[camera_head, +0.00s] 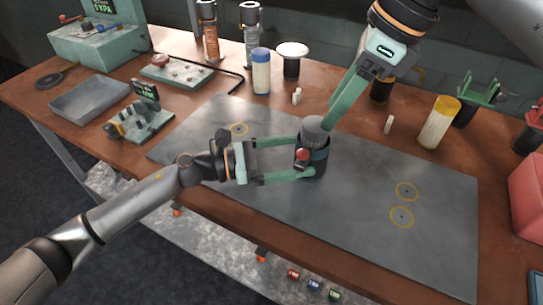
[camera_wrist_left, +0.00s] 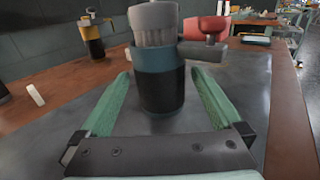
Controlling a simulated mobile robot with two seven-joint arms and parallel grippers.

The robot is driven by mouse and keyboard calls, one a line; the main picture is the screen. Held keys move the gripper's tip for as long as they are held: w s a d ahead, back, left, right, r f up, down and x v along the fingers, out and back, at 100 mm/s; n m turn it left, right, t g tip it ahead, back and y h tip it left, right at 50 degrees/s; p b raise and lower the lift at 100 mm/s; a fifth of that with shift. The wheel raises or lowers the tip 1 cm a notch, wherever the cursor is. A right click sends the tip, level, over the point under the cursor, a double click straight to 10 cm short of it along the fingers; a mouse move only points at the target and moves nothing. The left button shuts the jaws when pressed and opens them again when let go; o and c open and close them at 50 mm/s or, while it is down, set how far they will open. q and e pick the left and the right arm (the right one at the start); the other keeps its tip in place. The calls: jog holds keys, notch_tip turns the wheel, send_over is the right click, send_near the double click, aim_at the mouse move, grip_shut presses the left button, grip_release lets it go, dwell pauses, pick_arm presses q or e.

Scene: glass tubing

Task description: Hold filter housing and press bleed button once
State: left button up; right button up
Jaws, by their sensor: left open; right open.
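The filter housing (camera_head: 316,163), a dark cylinder with a blue band and grey ribbed cap, stands upright on the grey mat. It also shows in the left wrist view (camera_wrist_left: 160,90). A red button (camera_head: 302,155) sticks out from its side; in the left wrist view it appears right of the cap (camera_wrist_left: 213,25). My left gripper (camera_head: 306,158) is open, its green fingers on either side of the housing; I cannot tell whether they touch it. My right gripper (camera_head: 334,118) comes down from above, open, its fingertips close beside the cap.
The grey mat (camera_head: 370,215) is bare to the right, with yellow ring marks. A grey tray (camera_head: 90,97) and a green fixture (camera_head: 140,122) lie left.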

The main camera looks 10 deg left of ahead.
aim_at(303, 152)
pick_arm(q)
jog(key=x, duration=0.6)
jog(key=c, duration=1.3)
jog(key=shift+c, duration=0.2)
pick_arm(e)
jog(key=shift+a+m, duration=0.25)
jog(key=shift+m, duration=0.05)
jog(key=shift+c, duration=1.4)
jog(key=a+m+h, duration=0.2)
jog(key=m, duration=0.1)
jog(key=shift+a+f+m+g, duration=0.2)
jog(key=shift+a+m+g, duration=0.1)
jog(key=shift+a, duration=0.05)
jog(key=c, duration=0.4)
jog(key=m, duration=0.1)
jog(key=m+h, duration=0.1)
jog(key=a+m, duration=0.1)
jog(key=shift+w+r+h, duration=0.1)
jog(key=shift+w+h, duration=0.2)
jog(key=shift+h, duration=0.1)
grip_shut()
jog(key=shift+m, duration=0.3)
jog(key=shift+f, duration=3.25)
